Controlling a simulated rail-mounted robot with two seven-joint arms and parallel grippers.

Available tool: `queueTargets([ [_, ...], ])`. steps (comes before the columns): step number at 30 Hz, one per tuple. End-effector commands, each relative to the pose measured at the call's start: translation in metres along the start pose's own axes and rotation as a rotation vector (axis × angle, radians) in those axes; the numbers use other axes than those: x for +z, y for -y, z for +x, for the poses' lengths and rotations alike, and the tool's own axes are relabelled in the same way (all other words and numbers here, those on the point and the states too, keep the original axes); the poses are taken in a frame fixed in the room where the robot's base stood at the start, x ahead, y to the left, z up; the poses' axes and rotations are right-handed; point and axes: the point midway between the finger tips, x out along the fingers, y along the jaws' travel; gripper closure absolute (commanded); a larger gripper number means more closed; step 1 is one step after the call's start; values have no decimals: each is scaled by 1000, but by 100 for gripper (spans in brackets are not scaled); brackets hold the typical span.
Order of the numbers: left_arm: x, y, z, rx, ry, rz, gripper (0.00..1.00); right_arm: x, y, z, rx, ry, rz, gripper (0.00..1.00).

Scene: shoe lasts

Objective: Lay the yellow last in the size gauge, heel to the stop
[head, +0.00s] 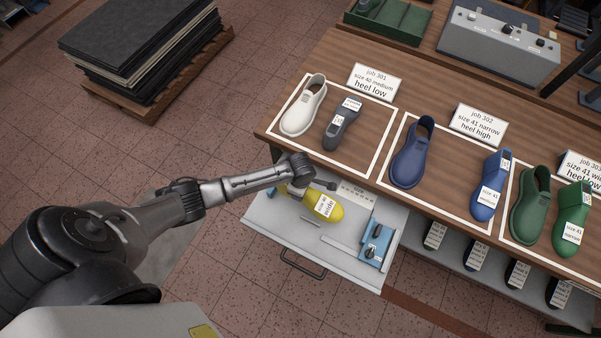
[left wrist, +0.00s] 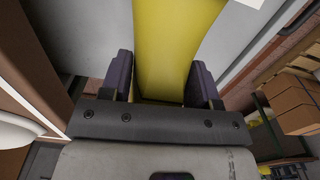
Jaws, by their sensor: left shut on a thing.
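The yellow last (head: 325,207), with a white label on it, is over the open grey drawer under the bench edge. My left gripper (head: 297,188) is shut on one end of it. In the left wrist view the two dark fingers stand on either side of the yellow last (left wrist: 172,45). A pale strip with scale marks (head: 357,193) lies in the drawer beside the last, partly hidden; it may be part of the size gauge. I cannot tell whether the last touches the drawer floor. No heel stop can be made out. My right gripper is out of view.
A blue block with dark fittings (head: 376,243) and a thin grey bar (head: 297,236) lie in the drawer (head: 268,218). Shoes and lasts stand in white-outlined areas on the wooden bench (head: 398,113) above. More lasts (head: 475,254) sit on a lower shelf at right.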

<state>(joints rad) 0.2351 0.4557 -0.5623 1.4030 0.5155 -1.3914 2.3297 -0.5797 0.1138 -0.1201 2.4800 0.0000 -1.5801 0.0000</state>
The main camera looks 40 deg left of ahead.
Motion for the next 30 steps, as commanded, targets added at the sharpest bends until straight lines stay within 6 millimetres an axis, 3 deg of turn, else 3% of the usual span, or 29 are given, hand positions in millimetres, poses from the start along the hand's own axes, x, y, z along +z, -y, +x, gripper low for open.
queueTargets([
  [18,1,0,39,2,2,-3,89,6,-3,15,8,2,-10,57],
  [30,1,0,53,2,2,-4,89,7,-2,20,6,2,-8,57],
])
